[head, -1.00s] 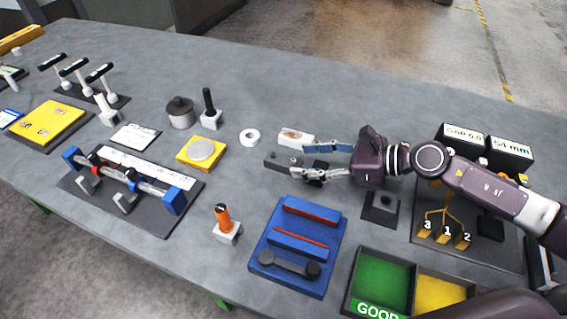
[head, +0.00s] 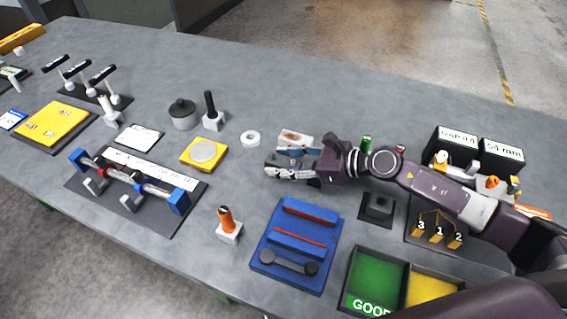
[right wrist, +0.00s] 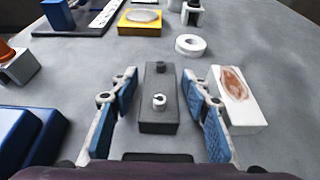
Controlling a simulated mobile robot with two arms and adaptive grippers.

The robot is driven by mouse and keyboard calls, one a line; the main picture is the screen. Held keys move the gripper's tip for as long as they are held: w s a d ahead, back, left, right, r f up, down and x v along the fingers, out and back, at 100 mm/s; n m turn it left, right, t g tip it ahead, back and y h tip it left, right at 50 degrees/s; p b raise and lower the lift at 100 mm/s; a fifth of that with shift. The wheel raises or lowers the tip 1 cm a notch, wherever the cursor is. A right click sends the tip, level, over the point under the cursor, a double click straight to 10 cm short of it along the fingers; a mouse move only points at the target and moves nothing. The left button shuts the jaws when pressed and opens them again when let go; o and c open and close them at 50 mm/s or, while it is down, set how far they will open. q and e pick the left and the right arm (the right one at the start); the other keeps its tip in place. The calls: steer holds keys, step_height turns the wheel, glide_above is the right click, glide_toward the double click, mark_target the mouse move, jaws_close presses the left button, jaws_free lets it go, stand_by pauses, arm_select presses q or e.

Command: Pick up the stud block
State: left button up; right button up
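The stud block is a dark grey rectangular block (right wrist: 158,112) with a light stud on top and a darker, smaller one towards its far end. It lies flat on the table. My right gripper (right wrist: 158,84) is open, with one blue-padded finger on each side of the block and a visible gap on both sides. In the head view my right gripper (head: 274,162) hides most of the block. My left gripper is in no view.
A white block with a brown patch (right wrist: 236,97) lies close beside the right-hand finger. A white ring (head: 250,138) lies beyond. A blue fixture (head: 293,245) and an orange-handled piece (head: 228,225) stand nearer the front. Table between the ring and the yellow pad (head: 204,152) is clear.

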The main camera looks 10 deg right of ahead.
jaws_close()
steer(key=shift+r, duration=0.15)
